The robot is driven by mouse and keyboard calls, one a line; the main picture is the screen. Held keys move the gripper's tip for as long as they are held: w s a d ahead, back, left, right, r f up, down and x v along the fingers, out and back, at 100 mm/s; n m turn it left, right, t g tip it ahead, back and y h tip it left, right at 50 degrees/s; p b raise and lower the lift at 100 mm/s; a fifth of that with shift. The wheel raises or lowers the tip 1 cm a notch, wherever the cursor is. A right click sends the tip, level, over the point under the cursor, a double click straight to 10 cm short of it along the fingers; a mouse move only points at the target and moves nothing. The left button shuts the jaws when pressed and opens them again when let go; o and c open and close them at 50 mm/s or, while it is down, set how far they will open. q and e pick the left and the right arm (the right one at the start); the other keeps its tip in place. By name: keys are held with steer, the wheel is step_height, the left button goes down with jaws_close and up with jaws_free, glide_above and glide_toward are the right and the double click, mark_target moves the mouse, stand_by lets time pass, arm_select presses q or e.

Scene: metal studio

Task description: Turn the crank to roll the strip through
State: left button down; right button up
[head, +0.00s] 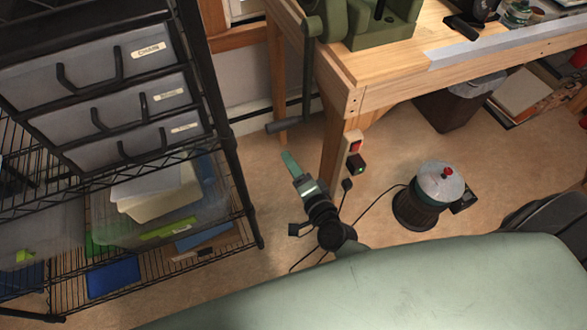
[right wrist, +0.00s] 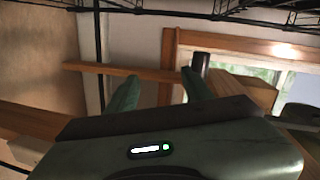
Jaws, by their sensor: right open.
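The green rolling mill (head: 375,22) stands on the wooden bench at the top of the head view, cut off by the frame. Its crank arm (head: 308,80) hangs down past the bench's left end, with a dark handle (head: 288,124) pointing left at its bottom. My right gripper (head: 289,160) is open and empty, just below the handle and apart from it in the picture. In the right wrist view its green fingers (right wrist: 158,88) are spread, and a dark cylinder, apparently the handle (right wrist: 201,64), shows by the right finger. I cannot make out the strip in the rollers. My left gripper is out of view.
A wire shelf rack (head: 236,180) with grey drawers (head: 95,65) stands left. The bench leg (head: 336,150), with a switch box (head: 353,145), is right of my gripper. A round canister machine (head: 430,195) stands on the floor. A grey flat piece (head: 500,42) lies along the bench.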

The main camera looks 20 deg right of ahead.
mark_target(284, 129)
steer(key=w+r+m, duration=0.1)
steer(key=w, duration=0.2)
steer(key=w+r+m+t+b, duration=0.1)
steer(key=w+r, duration=0.1)
steer(key=w, duration=0.2)
steer(key=w+d+r+m, duration=0.1)
steer(key=w+r, duration=0.1)
steer(key=w, duration=0.1)
steer(key=shift+w+r+t+h, duration=0.15)
steer(key=shift+r+t+h, duration=0.05)
steer(key=shift+t+h, duration=0.2)
